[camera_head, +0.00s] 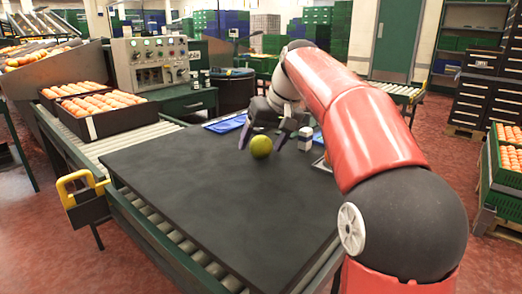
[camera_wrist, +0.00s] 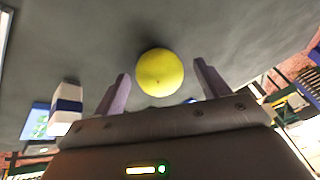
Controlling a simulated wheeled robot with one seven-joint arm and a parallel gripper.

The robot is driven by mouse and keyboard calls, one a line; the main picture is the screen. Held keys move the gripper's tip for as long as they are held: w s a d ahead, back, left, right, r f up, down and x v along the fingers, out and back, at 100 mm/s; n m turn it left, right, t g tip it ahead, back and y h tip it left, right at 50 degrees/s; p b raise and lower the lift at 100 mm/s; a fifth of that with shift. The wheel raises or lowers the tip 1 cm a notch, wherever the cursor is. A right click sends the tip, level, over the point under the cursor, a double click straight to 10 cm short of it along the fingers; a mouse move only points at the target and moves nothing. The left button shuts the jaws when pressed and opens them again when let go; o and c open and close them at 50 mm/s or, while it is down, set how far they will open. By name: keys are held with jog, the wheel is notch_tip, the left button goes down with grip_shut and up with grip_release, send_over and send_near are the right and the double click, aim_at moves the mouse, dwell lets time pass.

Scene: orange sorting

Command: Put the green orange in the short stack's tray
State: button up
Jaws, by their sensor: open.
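The green orange (camera_head: 261,146), yellow-green and round, rests on the dark mat (camera_head: 190,190) near its far edge. It also shows in the wrist view (camera_wrist: 160,72), between and slightly beyond the fingertips. My gripper (camera_head: 276,139) is low over the mat just behind the orange, and its two fingers are open and apart. In the wrist view my gripper (camera_wrist: 162,82) has nothing held between its fingers, and no clear contact with the orange shows. I cannot tell which tray belongs to the short stack. A crate stack with oranges (camera_head: 507,183) stands at the far right, partly cut off.
A small white and blue box (camera_wrist: 66,108) stands left of my fingers in the wrist view. A blue flat item (camera_head: 226,124) lies at the mat's far edge. Dark trays of oranges (camera_head: 100,123) sit on the left conveyor. The mat's near part is clear.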

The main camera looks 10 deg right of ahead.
aim_at(263, 137)
jog(key=c, duration=1.2)
jog(key=shift+o, duration=0.2)
jog(key=shift+r, duration=0.15)
notch_tip(263, 137, up, 20)
jog(key=p, duration=1)
